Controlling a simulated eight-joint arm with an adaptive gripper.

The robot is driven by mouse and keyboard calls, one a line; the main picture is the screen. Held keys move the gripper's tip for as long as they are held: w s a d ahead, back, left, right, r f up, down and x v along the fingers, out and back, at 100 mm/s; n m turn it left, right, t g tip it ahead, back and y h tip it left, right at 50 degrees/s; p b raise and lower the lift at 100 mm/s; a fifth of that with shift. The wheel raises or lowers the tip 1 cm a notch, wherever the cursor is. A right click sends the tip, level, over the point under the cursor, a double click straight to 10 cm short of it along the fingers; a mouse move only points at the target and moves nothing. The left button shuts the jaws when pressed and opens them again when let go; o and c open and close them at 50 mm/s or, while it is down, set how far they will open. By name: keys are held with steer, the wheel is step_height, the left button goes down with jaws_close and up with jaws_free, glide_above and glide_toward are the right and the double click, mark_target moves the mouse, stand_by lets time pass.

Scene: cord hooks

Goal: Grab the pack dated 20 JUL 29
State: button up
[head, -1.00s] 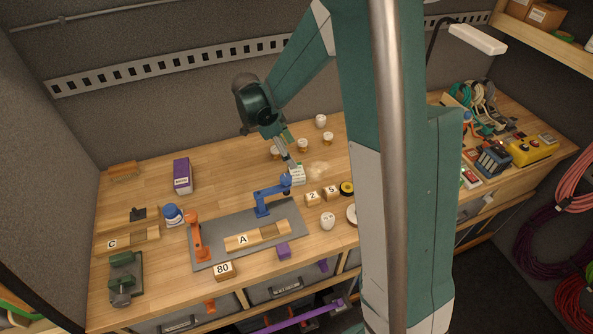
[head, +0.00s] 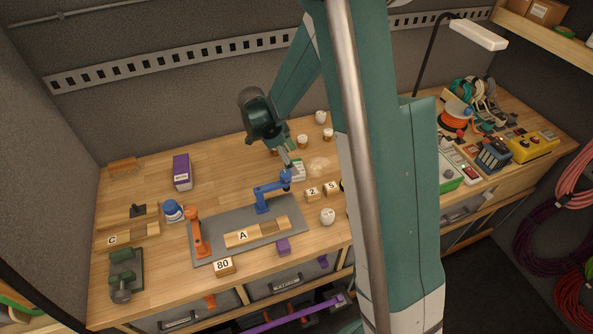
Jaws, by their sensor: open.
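My gripper (head: 289,166) is open and points down over the middle of the workbench, behind the blue clamp-like arm. A purple and white box (head: 181,172) stands at the back left of the bench, away from my gripper. No date can be read on either one, so I cannot tell which is dated 20 JUL 29.
A blue hook arm (head: 265,197) and an orange one (head: 197,236) stand on a grey mat (head: 213,254). My arm hides part of the bench's right side.

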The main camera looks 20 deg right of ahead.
steer(key=shift+d+f, duration=0.15)
steer(key=shift+f, duration=0.15)
steer(key=shift+p+x, duration=0.3)
steer(key=shift+x, duration=2.35)
steer(key=shift+c, duration=0.7)
steer(key=c, duration=0.8)
